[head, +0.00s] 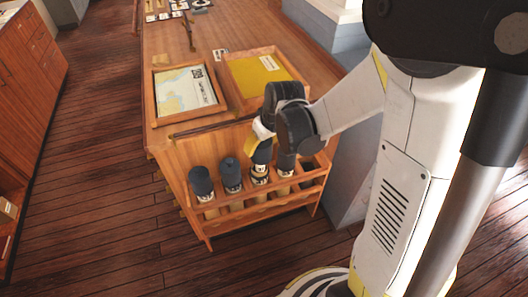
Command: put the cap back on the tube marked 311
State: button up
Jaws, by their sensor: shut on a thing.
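A wooden rack (265,208) at the end of the table holds several upright tubes. The two leftmost tubes (202,184) and (232,175) have dark tops. A third tube (259,172) with a pale band stands to their right, below my gripper (262,143). My gripper points down and is shut on a dark cap (262,155), mostly hidden by the fingers. The cap is at this tube's top; I cannot tell whether it touches. A fourth tube (285,166) stands to the right, partly behind my arm. The number 311 is too small to read on any tube.
On the table lie a framed chart (186,92) and a wooden tray (229,83) with a yellow sheet. A thin rod (212,124) runs along the table's near edge. Wooden drawers (30,50) stand at left. The floor (95,170) left of the rack is clear.

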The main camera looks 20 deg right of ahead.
jog(key=shift+w+d+f+n+y+b, duration=0.1)
jog(key=shift+w+f+n+y+b, duration=0.15)
jog(key=shift+w+f+n+b, duration=0.5)
jog(key=shift+w+d+f+n+y+b, duration=0.1)
jog(key=shift+w+f+n+y+b, duration=0.25)
jog(key=shift+f+b, duration=0.55)
jog(key=shift+w+d+f+n+y+b, duration=0.1)
jog(key=shift+w+f+n+b, duration=0.4)
jog(key=shift+w+f+b, duration=0.3)
jog(key=shift+s+f+b, duration=0.1)
jog(key=shift+f+b, duration=2.25)
jog(key=shift+f, duration=0.05)
dwell(1.2)
jog(key=o, duration=1.7)
jog(key=shift+r, duration=0.15)
jog(key=shift+r+p, duration=2.65)
jog(key=shift+r, duration=0.7)
